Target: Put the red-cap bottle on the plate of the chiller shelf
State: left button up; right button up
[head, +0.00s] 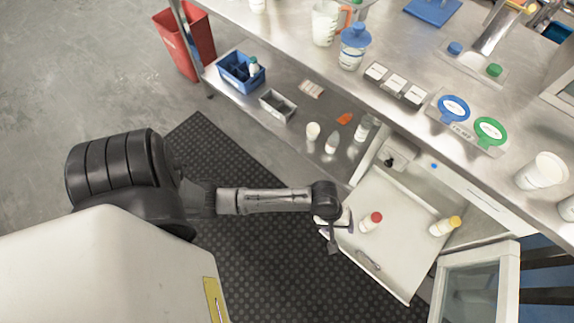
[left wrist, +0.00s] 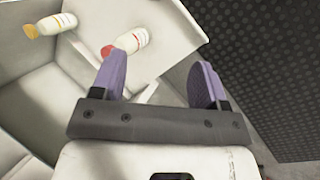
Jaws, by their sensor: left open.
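The red-cap bottle (head: 368,225), white with a red cap, stands on a white shelf surface (head: 400,268) in the open unit below the counter. It also shows in the left wrist view (left wrist: 133,40), just past the left finger. My left gripper (head: 338,226) is at the left edge of that surface, left of the bottle. In the left wrist view its purple fingers (left wrist: 160,80) are apart with nothing between them. I cannot make out a separate plate. My right gripper is not in view.
A yellow-cap bottle (head: 441,228) stands farther right on the same surface. An open door with a glass pane (head: 470,287) is at lower right. The steel counter (head: 300,45) overhangs behind.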

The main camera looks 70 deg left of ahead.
pick_arm(q)
jog(key=s+a+r+m+y, duration=0.2)
jog(key=s+r+m, duration=0.2)
jog(key=s+m, duration=0.2)
jog(key=s+a+r+m+y, duration=0.1)
jog(key=s+a+r+m, duration=0.2)
jog(key=s+m, duration=0.4)
jog(key=s+r, duration=0.1)
jog(key=s, duration=0.2)
jog(key=shift+r+m+y, duration=0.3)
jog(key=shift+r+y, duration=0.1)
jog(key=shift+c, duration=0.4)
